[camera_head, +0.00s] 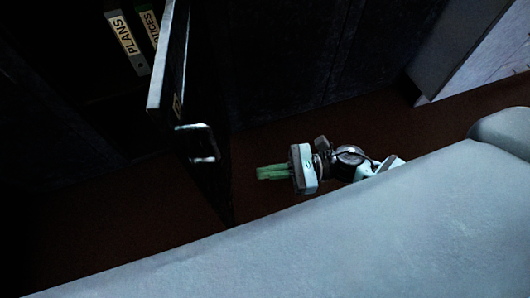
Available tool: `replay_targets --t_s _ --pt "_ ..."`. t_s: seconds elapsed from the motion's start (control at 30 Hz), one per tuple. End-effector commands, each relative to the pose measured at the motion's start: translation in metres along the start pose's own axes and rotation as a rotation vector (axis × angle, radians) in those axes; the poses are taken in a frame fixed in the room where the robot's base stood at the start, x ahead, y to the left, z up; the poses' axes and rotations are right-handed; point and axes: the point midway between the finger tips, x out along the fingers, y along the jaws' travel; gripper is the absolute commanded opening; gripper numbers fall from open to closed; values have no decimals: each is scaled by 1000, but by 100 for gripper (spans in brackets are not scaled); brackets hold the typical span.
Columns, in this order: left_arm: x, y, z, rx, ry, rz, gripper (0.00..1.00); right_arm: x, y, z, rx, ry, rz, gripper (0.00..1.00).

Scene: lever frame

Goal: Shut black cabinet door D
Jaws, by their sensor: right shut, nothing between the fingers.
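The black cabinet door D (207,105) stands open and juts out from the cabinet, seen nearly edge-on. Its pale top edge is at the upper left, and a metal handle (203,143) sits on its right-hand face. The cabinet interior to the left of the door is dark. My right gripper (262,173) has green fingers that are shut and empty. It points left toward the door's outer face, to the right of and lower than the handle, with a gap between fingertips and door. My left gripper is not in view.
Binders (127,42) stand inside the open cabinet, one labelled PLANS. Closed dark fronts (290,60) run to the right of the door. A pale grey surface (330,240) fills the lower part. A light-coloured panel (460,50) stands at upper right. Reddish-brown floor (270,205) lies between.

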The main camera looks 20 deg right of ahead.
Motion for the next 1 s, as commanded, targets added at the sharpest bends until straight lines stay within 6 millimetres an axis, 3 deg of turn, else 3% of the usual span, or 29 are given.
replay_targets --t_s 0.2,0.5,0.7,1.0 --pt "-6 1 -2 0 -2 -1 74 43 -1 3 -1 -4 -1 0" --pt "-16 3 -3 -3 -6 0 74 93 -1 2 0 -2 -1 0" --pt "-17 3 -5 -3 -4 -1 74 109 0 1 2 -1 -1 0" --pt "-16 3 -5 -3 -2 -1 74 112 0 0 2 0 -1 0"
